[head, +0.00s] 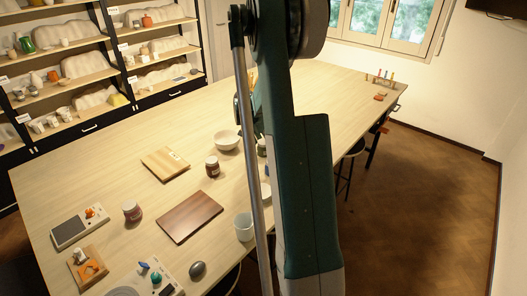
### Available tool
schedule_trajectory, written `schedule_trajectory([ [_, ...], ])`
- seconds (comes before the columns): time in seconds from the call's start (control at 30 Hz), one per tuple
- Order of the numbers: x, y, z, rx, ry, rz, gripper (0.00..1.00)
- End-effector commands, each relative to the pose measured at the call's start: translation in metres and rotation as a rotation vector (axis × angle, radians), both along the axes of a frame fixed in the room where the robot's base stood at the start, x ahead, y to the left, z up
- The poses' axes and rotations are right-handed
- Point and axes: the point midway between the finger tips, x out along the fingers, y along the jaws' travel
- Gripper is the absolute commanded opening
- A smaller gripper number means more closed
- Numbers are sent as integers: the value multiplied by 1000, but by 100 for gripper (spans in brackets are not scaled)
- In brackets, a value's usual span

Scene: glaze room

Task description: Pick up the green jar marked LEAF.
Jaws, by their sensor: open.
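I cannot make out a green jar marked LEAF on the table. Two reddish-brown jars with pale labels, a near-left jar (132,210) and a farther jar (212,167), stand on the long wooden table (110,170); their lettering is too small to read. A small jar-like thing (262,147) shows at the left edge of my arm, mostly hidden, and I cannot tell its colour or label. My arm crosses the middle of the head view and hides part of the table. My gripper is not visible.
A pale bowl (226,140), light board (165,163), dark board (189,217), whitish cup (244,227) and dark rounded object (197,269) are on the table. A scale-like device (78,229) is at left. Shelves (66,80) hold pottery, including a green jug (27,45).

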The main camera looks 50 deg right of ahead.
Motion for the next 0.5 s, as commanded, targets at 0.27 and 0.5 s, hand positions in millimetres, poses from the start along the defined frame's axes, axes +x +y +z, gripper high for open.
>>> schedule_trajectory([
  [0.27,0,0,0,0,0,0,53],
  [0.5,0,0,0,0,0,0,39],
])
